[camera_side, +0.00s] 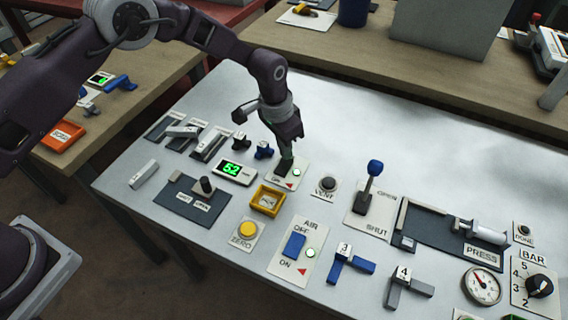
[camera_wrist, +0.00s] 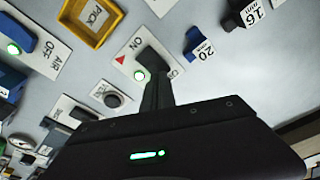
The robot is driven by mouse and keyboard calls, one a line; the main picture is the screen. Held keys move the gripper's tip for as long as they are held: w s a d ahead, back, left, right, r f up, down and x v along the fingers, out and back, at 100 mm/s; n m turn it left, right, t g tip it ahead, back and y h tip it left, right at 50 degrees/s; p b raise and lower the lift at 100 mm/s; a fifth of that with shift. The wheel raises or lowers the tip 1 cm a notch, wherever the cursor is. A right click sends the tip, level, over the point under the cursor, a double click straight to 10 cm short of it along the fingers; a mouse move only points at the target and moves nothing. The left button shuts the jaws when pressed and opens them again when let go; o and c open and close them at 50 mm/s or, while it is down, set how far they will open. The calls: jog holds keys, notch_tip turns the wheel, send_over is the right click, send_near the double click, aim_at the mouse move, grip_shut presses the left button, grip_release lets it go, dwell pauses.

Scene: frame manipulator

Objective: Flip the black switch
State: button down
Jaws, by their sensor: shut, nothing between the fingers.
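The black switch (camera_side: 283,168) sits on a white plate (camera_side: 297,184) with a red arrow and a green lamp that glows. In the wrist view the black switch (camera_wrist: 152,60) shows on its plate, marked ON beside the red arrow; the opposite label is partly hidden. My gripper (camera_side: 287,154) is shut and empty, pointing down over the switch. In the wrist view the closed fingers (camera_wrist: 157,84) reach the switch's near part and cover some of it. I cannot tell whether they touch it.
A blue AIR switch (camera_side: 294,245) with a lit green lamp stands nearer the front. The yellow tray (camera_side: 267,200), VENT button (camera_side: 328,184), green display (camera_side: 233,170) and blue-knobbed lever (camera_side: 374,168) stand around. The table behind my gripper is clear.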

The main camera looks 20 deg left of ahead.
jog(key=shift+f, duration=0.95)
dwell(0.3)
jog(key=shift+r, duration=3.55)
jog(key=s+a+r+n+t, duration=0.1)
jog(key=s+a+r, duration=0.2)
jog(key=r, duration=0.4)
jog(key=s+a+r+n, duration=0.1)
jog(key=s+a+r, duration=0.3)
jog(key=r, duration=0.4)
jog(key=s+a+r+n+t, duration=0.1)
jog(key=s+a+r, duration=0.2)
jog(key=r, duration=0.4)
jog(key=s+a+r+n+t, duration=0.1)
jog(key=s+a+r, duration=0.2)
jog(key=s, duration=0.3)
jog(key=s+a+r, duration=0.2)
jog(key=s, duration=0.4)
jog(key=s+a+f+n+t, duration=0.1)
jog(key=s+a+f+n, duration=0.1)
jog(key=s, duration=1.1)
jog(key=shift+a+f+y, duration=0.35)
jog(key=shift+a+y, duration=0.05)
jog(key=shift+a, duration=0.25)
